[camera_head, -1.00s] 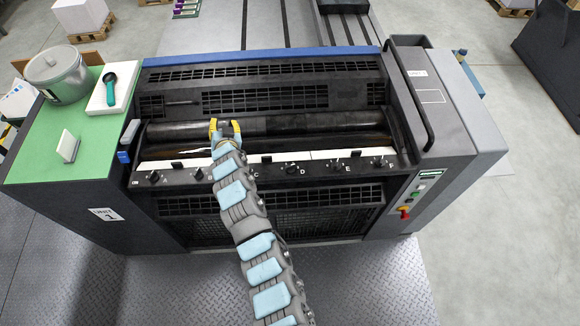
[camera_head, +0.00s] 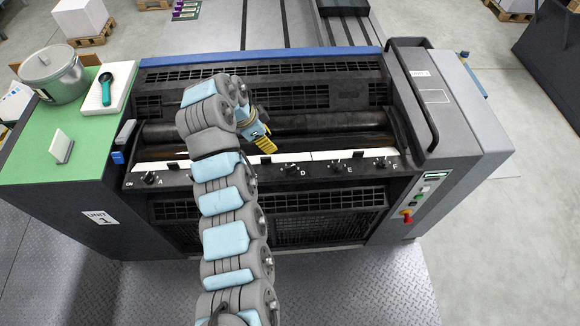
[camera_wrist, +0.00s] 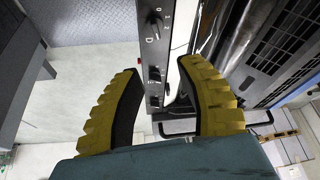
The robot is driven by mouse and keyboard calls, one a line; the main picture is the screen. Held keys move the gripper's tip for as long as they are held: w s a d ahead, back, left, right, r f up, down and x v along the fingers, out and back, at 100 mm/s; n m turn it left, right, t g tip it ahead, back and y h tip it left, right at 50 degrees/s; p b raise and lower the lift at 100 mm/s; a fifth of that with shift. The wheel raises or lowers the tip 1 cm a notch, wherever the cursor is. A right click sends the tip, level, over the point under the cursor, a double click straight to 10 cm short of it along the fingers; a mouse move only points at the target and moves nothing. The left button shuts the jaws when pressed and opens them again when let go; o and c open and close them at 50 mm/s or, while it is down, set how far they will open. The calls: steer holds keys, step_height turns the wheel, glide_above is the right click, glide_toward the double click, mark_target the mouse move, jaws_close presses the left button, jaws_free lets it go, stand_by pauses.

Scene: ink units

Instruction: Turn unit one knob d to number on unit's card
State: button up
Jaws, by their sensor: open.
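In the wrist view, a knob (camera_wrist: 155,18) shows above the letter D. My gripper (camera_head: 265,143) is open and empty, above the rollers, a little left of and behind knob D. Its yellow fingers are spread in the wrist view (camera_wrist: 160,68), and do not touch the knob. A small pale card (camera_head: 61,146) stands on the green top; its writing is unreadable.
Knobs A (camera_head: 150,178), E (camera_head: 338,168) and F (camera_head: 381,164) sit along the same strip. My arm hides the strip between A and D. A pot (camera_head: 54,76) and a white block with a teal-handled tool (camera_head: 107,88) stand on the green top (camera_head: 40,170).

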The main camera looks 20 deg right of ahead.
glide_toward(290, 166)
steer(key=x, duration=1)
steer(key=shift+s, duration=0.1)
stand_by(0.4)
jaws_close()
